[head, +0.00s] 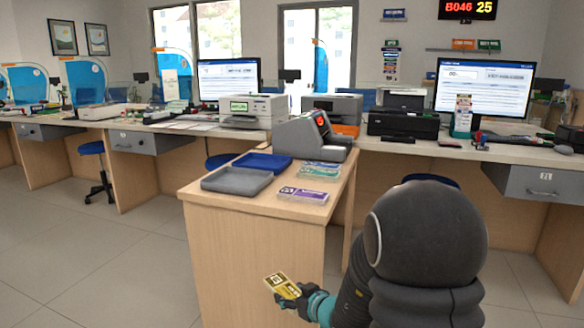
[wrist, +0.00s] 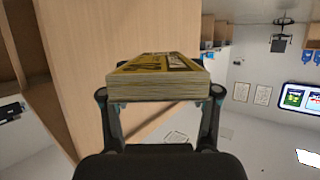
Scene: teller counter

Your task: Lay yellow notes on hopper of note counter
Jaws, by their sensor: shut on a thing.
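A bundle of yellow notes (head: 281,286) is held in my gripper (head: 290,293), low in front of the wooden counter end. In the wrist view the thick yellow stack (wrist: 158,80) lies between the two fingertips of my gripper (wrist: 160,98), which are shut on its sides. The note counter (head: 313,136) is a grey machine with a red display, standing on the wooden counter behind the trays. Its hopper cannot be made out clearly from here. My gripper is apart from the counter and well below its top.
A grey tray (head: 237,181) and a blue tray (head: 262,162) lie on the counter (head: 250,205). Purple notes (head: 303,195) and green notes (head: 319,172) lie at its right side. A printer (head: 252,111) and a monitor stand behind.

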